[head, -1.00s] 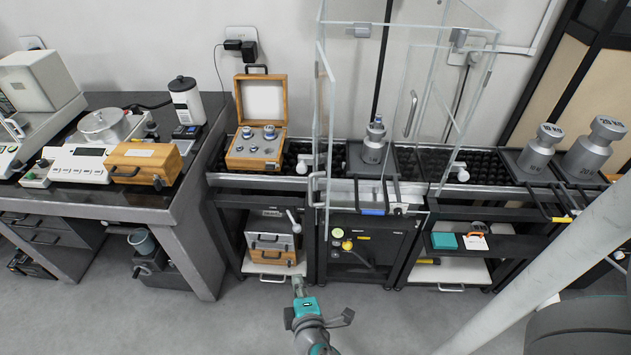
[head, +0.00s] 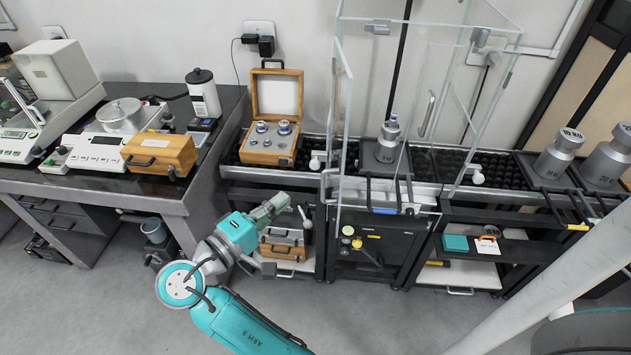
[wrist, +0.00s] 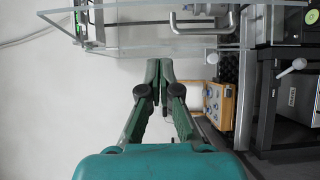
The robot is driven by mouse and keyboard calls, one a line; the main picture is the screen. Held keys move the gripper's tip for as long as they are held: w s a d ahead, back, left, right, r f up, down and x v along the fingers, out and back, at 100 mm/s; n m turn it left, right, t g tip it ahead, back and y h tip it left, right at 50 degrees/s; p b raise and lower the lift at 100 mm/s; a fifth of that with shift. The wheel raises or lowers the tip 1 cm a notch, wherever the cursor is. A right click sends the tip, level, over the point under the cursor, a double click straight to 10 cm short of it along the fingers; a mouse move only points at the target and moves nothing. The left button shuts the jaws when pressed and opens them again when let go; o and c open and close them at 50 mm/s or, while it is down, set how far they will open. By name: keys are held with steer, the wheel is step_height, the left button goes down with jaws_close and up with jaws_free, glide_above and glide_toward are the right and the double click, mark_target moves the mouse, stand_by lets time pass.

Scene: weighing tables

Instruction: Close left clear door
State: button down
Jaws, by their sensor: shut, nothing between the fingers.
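The left clear door (head: 343,120) is a glass panel at the left of the clear enclosure, swung out toward me, standing open.
Inside the enclosure a steel weight (head: 388,142) stands on a tray. The right clear door (head: 470,120) is also open. An open wooden weight box (head: 270,150) stands behind my gripper on the roller track. Large weights (head: 605,155) stand at right.

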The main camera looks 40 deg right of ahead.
glide_toward(340, 167)
steer(key=w+d, duration=0.3)
steer(key=shift+s+d+r, duration=0.15)
steer(key=shift+s+d, duration=1.25)
steer(key=shift+d, duration=0.05)
steer(key=shift+d, duration=0.15)
